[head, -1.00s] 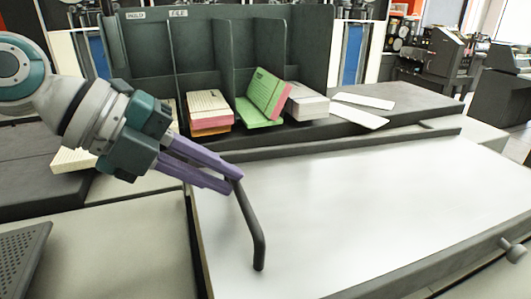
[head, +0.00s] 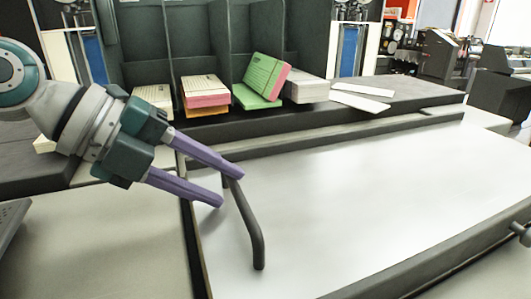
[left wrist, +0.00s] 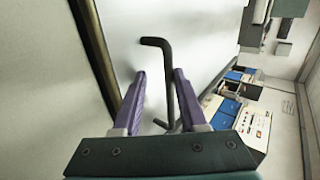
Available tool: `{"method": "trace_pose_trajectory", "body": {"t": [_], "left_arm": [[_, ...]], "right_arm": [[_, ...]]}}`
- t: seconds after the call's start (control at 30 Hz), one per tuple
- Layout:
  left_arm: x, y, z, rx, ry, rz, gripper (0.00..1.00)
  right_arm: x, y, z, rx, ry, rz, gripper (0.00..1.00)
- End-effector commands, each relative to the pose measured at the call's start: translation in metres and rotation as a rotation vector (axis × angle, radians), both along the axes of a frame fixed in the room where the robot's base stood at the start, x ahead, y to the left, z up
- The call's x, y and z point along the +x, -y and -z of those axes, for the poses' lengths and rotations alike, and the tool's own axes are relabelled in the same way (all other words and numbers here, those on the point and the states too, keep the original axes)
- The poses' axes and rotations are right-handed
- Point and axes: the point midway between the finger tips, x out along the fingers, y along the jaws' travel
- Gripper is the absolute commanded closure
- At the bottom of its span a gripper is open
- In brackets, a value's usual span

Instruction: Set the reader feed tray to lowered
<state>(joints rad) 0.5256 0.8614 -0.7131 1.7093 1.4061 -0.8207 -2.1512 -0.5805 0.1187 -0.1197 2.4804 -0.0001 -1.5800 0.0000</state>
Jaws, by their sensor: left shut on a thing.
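The reader feed tray (head: 370,210) is a broad pale panel with a dark edge, filling the right foreground in the head view. It also shows in the left wrist view (left wrist: 205,25). A dark bent handle (head: 253,225) stands at its left side. My left gripper (head: 232,189) has purple fingers spread apart at the handle's upper end. In the left wrist view the handle (left wrist: 167,75) runs through the gap between the fingers, with pale surface showing on both sides of it. My right gripper is out of view.
A dark sorting rack (head: 205,45) stands behind the tray with several stacks of cards, including a green stack (head: 262,82). Loose white cards (head: 360,102) lie to its right. A knob (head: 522,233) sits at the right edge. The tray's top is clear.

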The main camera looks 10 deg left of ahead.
Motion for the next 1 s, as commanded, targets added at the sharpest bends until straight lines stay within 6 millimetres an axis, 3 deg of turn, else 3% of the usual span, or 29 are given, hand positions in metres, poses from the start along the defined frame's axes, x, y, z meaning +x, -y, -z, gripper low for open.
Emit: {"method": "trace_pose_trajectory", "body": {"t": [0.2, 0.37, 0.8, 1.0], "left_arm": [[-0.003, -0.001, 0.005, 0.008, -0.015, 0.004, 0.55], [-0.006, -0.006, 0.000, 0.007, -0.011, 0.003, 0.55], [-0.036, -0.056, -0.053, 0.006, -0.004, -0.002, 0.55], [-0.041, -0.063, -0.063, 0.002, 0.000, 0.000, 0.55]], "right_arm": [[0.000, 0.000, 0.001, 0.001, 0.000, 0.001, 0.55], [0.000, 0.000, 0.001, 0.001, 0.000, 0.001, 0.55], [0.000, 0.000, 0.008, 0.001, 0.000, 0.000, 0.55], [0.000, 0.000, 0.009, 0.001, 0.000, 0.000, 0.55]]}}
